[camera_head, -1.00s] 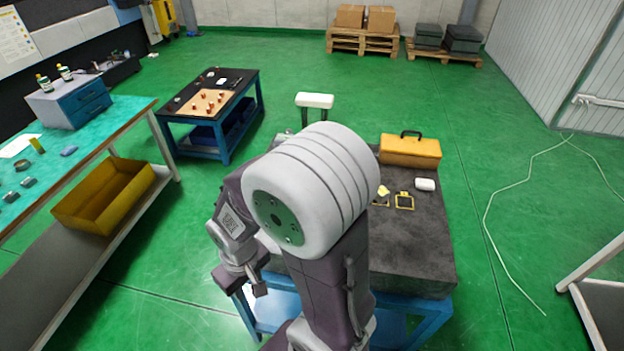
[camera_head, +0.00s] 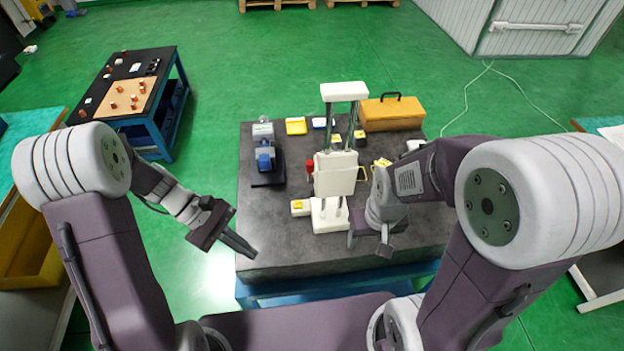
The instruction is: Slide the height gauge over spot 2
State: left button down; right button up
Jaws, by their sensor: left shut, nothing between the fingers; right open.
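The height gauge (camera_head: 336,175) stands upright on the dark granite table (camera_head: 270,223). It has a white base, two grey columns, a white carriage and a white top block. A red part (camera_head: 310,168) shows at its left side. Yellow-framed marks lie behind and right of it, including one frame (camera_head: 382,162); their numbers are not legible, so I cannot tell which is spot 2. My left gripper (camera_head: 241,247) is shut and empty over the table's front left corner. My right gripper (camera_head: 369,244) is open, just right of the gauge's base, apart from it as far as I can tell.
A blue-and-grey device (camera_head: 265,157) stands on the table's left. A small white block with a yellow top (camera_head: 300,207) sits left of the gauge's base. The front left of the table is bare.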

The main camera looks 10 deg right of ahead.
pick_arm(q)
jog(key=w+r+n+t+h, duration=0.4)
jog(key=w+r+n+h, duration=0.2)
jog(key=w+n+h, duration=0.35)
jog(key=w+d+m+p, duration=0.1)
jog(key=d+p, duration=0.4)
jog(key=d, duration=0.9)
jog(key=shift+w+d+m+p, duration=0.15)
jog(key=shift+d+m+p, duration=0.1)
jog(key=shift+m+p, duration=0.1)
pick_arm(e)
jog(key=r, duration=0.4)
jog(key=s+r, duration=0.1)
jog(key=r, duration=0.1)
jog(key=shift+d, duration=0.2)
pick_arm(q)
jog(key=shift+f+h, duration=0.15)
jog(key=shift+h, duration=0.1)
pick_arm(e)
jog(key=shift+f, duration=0.1)
pick_arm(q)
jog(key=d+b, duration=0.4)
jog(key=d, duration=1.3)
pick_arm(e)
jog(key=shift+f, duration=2.15)
